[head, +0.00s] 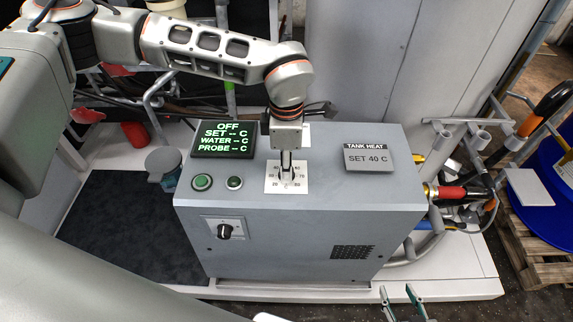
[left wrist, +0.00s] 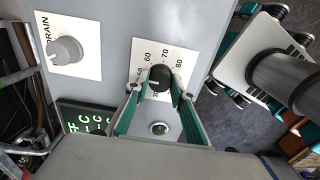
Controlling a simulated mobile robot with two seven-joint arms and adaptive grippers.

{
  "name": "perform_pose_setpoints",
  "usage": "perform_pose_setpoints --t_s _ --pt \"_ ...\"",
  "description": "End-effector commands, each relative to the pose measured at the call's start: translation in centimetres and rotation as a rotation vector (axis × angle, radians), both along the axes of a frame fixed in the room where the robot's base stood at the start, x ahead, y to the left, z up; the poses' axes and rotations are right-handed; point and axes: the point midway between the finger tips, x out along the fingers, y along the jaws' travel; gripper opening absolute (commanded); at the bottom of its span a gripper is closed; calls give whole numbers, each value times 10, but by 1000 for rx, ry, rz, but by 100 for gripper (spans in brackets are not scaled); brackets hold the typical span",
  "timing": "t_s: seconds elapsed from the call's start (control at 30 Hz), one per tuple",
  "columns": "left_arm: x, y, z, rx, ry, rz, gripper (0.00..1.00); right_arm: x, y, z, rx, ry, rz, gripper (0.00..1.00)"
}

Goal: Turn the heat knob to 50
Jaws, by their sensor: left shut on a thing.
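The heat knob (left wrist: 160,78) is black and sits on a white dial plate (head: 271,184) on top of the grey control box. In the left wrist view a pale mark on the knob faces the dial's left side, but I cannot read its exact setting. My left gripper (head: 286,172) points down at the dial. In the left wrist view its teal-padded fingers lie on both sides of the knob, shut on it. The sign (head: 370,158) reads TANK HEAT, SET 40 C. The display (head: 224,139) reads OFF with dashes. My right gripper (head: 401,301) is open and empty near the bottom edge.
Two green buttons (head: 202,182) sit left of the dial. A DRAIN knob (left wrist: 65,51) stands on its own white plate nearby. Another black knob (head: 225,231) is on the box's front. Pipes and fittings (head: 455,193) crowd the right side.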

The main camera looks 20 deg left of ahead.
Motion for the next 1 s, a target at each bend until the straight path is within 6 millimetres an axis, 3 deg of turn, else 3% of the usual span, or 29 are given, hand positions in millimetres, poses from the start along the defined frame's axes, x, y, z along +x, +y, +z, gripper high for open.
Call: perform_pose_setpoints --t_s 0.23,0.27,0.3,0.33,0.73,1.0 --pt "0 0 0 0 -1 1 2 0 0 1 0 -1 0 40" --pt "0 0 0 0 0 1 29 0 0 1 0 -1 0 40" --pt "0 0 0 0 0 1 39 0 0 1 0 -1 0 40" --pt "0 0 0 0 0 1 41 0 0 1 0 -1 0 40" --pt "1 0 5 0 -2 1 41 -1 -2 -2 -5 3 1 40" --pt "1 0 49 -1 -4 1 41 0 -1 -1 -2 1 1 40"
